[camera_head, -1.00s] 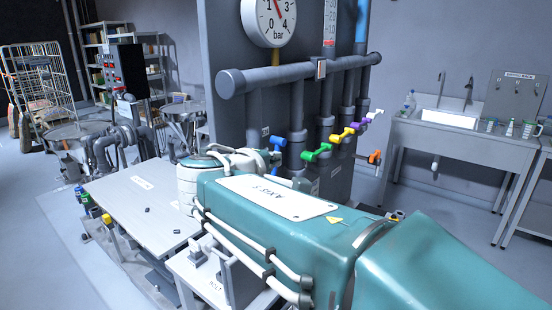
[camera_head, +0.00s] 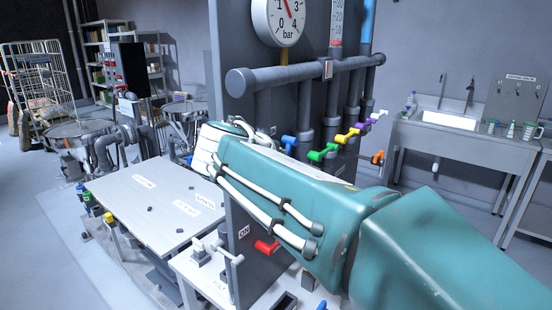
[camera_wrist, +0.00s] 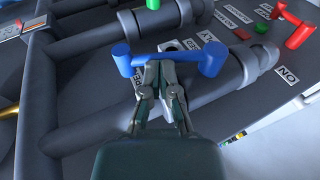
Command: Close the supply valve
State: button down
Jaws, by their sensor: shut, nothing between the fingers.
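In the wrist view a blue valve lever (camera_wrist: 178,62) lies across the picture on a grey pipe, with a round knob at each end. My gripper (camera_wrist: 160,72) is shut and empty. Its fingertips are right at the near side of the lever's bar; I cannot tell whether they touch it. In the head view the blue lever (camera_head: 289,141) shows just beyond my arm, which hides the gripper. Which lever is the supply valve is not readable. A pressure gauge (camera_head: 284,18) marked in bar is above the pipes.
Green (camera_head: 322,152), yellow (camera_head: 347,135) and purple (camera_head: 367,123) levers stand in a row, with an orange lever (camera_head: 377,157) lower right. A red lever (camera_head: 267,247) is below my arm. A white table (camera_head: 150,215) is at left, a sink bench (camera_head: 450,135) at right.

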jog(key=shift+w+d+g+y, duration=0.25)
jog(key=shift+w+g+y, duration=0.05)
jog(key=shift+g, duration=0.1)
jog(key=shift+w+d, duration=0.35)
jog(key=shift+d, duration=0.2)
jog(key=shift+w+f, duration=0.1)
jog(key=shift+w, duration=0.05)
